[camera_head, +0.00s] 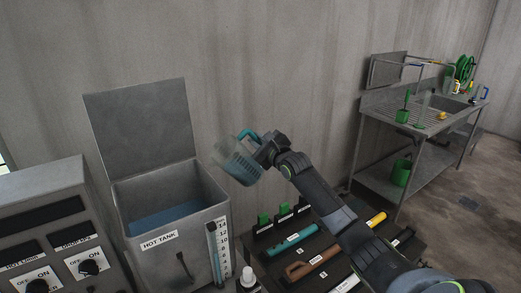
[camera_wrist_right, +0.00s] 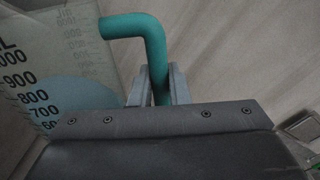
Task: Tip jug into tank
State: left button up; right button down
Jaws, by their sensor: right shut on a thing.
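The jug (camera_head: 236,162) is clear with a teal handle and is held in the air, tilted, above and to the right of the hot tank (camera_head: 208,220). The tank is a grey box with its lid (camera_head: 140,120) raised and blue liquid (camera_head: 165,216) inside. My right gripper (camera_head: 262,150) is shut on the jug's handle. In the right wrist view the teal handle (camera_wrist_right: 152,45) is between the fingers, and the jug wall (camera_wrist_right: 50,70) shows a scale. A bluish patch shows through that wall; I cannot tell its level. My left gripper is out of view.
A grey control panel (camera_head: 50,215) stands left of the tank. A dark tool board (camera_head: 330,268) with teal and brown handles lies below my right arm. A white bottle (camera_head: 247,280) stands near the tank's front. A steel sink bench (camera_head: 385,115) is at the right.

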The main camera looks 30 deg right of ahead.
aim_at(242, 134)
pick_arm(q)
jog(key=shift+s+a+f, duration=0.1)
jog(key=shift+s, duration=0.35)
pick_arm(e)
jog(key=a+r+n, duration=0.4)
jog(key=a+r, duration=0.1)
jog(key=shift+a+r, duration=0.15)
jog(key=shift+a+r+n+p, duration=0.3)
jog(key=shift+r+n+p, duration=0.2)
jog(key=shift+r+p, duration=0.1)
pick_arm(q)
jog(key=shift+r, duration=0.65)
pick_arm(e)
jog(key=shift+a+f, duration=0.1)
